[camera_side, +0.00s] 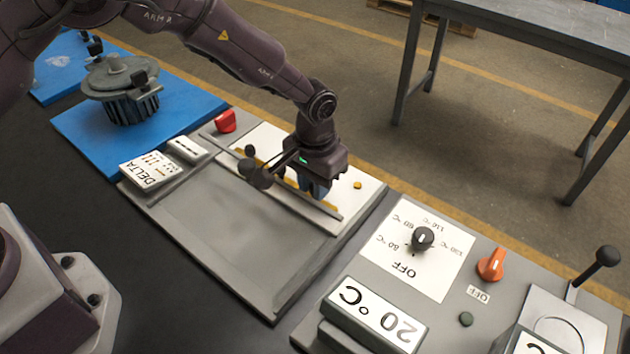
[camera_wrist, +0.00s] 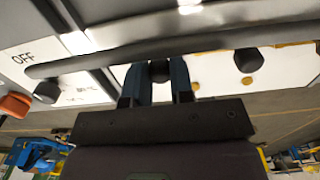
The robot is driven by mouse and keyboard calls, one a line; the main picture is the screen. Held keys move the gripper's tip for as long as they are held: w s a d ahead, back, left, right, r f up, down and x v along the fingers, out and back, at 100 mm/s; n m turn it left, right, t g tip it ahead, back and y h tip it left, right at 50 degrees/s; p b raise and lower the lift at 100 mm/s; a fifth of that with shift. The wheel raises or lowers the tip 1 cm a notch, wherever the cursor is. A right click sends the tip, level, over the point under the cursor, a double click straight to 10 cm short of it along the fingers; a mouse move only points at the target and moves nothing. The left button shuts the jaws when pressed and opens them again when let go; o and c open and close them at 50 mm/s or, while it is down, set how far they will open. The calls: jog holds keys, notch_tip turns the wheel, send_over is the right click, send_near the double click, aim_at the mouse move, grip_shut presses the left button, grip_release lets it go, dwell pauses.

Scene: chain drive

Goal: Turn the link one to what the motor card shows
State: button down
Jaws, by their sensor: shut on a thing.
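My gripper (camera_side: 318,190) is over the right part of the white plate on the grey panel, fingers pointing down. In the wrist view its blue fingers (camera_wrist: 158,85) are shut on a black knob (camera_wrist: 159,70). In the side view the held knob is hidden. A second black knob (camera_wrist: 249,60) stands to its right in the wrist view, with yellow marks beside it. I cannot tell which knob is link one. A white card reading DELTA (camera_side: 150,169) leans at the panel's left end; its small marks are too small to read for sure.
A long dark bar (camera_wrist: 190,38) runs close along the knobs. A red knob (camera_side: 225,121) is at the panel's back left. A grey motor-like machine (camera_side: 125,88) stands on a blue mat (camera_side: 190,100). To the right is a panel with a black dial (camera_side: 423,238) and an orange knob (camera_side: 491,264).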

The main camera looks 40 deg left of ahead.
jog(key=m, duration=0.1)
jog(key=w+m, duration=0.1)
jog(key=m, duration=0.2)
jog(key=shift+w+d, duration=0.15)
jog(key=shift+w, duration=0.1)
jog(key=m, duration=0.2)
jog(key=w+d+m, duration=0.1)
jog(key=m, duration=0.1)
jog(key=shift+w+m, duration=0.15)
jog(key=shift+m, duration=0.25)
jog(key=m, duration=0.1)
jog(key=d+m, duration=0.1)
jog(key=m, duration=0.1)
jog(key=w+m, duration=0.1)
jog(key=m, duration=0.1)
jog(key=shift+d, duration=0.2)
jog(key=shift+w+d+m, duration=0.1)
jog(key=shift+d+m, duration=0.25)
jog(key=shift+m, duration=0.65)
jog(key=shift+d+m, duration=0.3)
jog(key=shift+m, duration=0.7)
jog(key=c, duration=1)
grip_release()
jog(key=shift+r, duration=0.15)
